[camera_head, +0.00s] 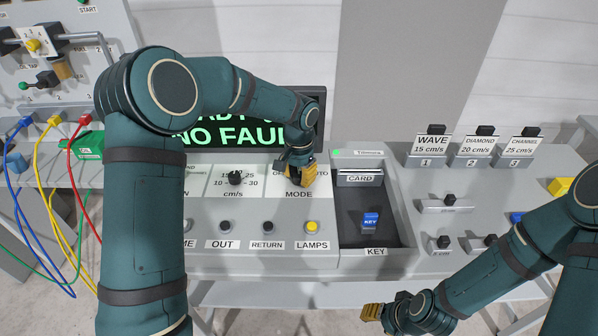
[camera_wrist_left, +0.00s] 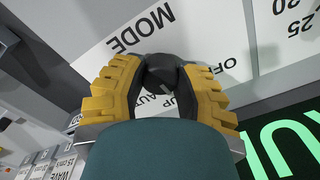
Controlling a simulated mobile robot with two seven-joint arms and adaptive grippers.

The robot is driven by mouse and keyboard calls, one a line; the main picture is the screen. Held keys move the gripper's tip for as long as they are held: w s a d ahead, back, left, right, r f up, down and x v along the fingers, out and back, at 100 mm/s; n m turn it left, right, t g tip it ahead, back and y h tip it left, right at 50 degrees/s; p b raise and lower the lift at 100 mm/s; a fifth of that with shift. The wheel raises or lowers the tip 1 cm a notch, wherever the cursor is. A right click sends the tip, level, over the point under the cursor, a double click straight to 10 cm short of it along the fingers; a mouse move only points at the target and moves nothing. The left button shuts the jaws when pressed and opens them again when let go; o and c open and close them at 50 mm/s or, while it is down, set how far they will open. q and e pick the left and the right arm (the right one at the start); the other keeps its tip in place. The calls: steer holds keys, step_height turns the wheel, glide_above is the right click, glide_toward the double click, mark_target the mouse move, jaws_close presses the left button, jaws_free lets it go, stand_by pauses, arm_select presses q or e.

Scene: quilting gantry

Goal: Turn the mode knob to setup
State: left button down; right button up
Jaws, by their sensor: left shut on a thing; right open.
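The mode knob (camera_wrist_left: 162,72) is a dark round knob on the panel. In the left wrist view it sits between the yellow fingers of my left gripper (camera_wrist_left: 158,88), which is shut on it. The MODE label (camera_wrist_left: 140,32) is beside it, and parts of the position words around it show; the SETUP word is partly covered. In the head view my left gripper (camera_head: 304,176) is over the knob and mostly hides it, above the MODE label (camera_head: 299,195). The knob's pointing direction is unclear. My right gripper (camera_head: 378,312) is open and empty, low in front of the console.
A cm/s knob (camera_head: 235,178) is left of the mode knob. Buttons, including a yellow one (camera_head: 311,227), lie below. A key switch (camera_head: 370,220) is in a dark recess to the right. A screen (camera_head: 230,133) reading NO FAULT stands behind my left arm.

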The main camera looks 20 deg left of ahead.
mark_target(299, 175)
arm_select(q)
steer(key=shift+m, duration=0.6)
steer(key=c, duration=0.6)
jaws_free()
step_height(299, 175, up, 12)
stand_by(0.4)
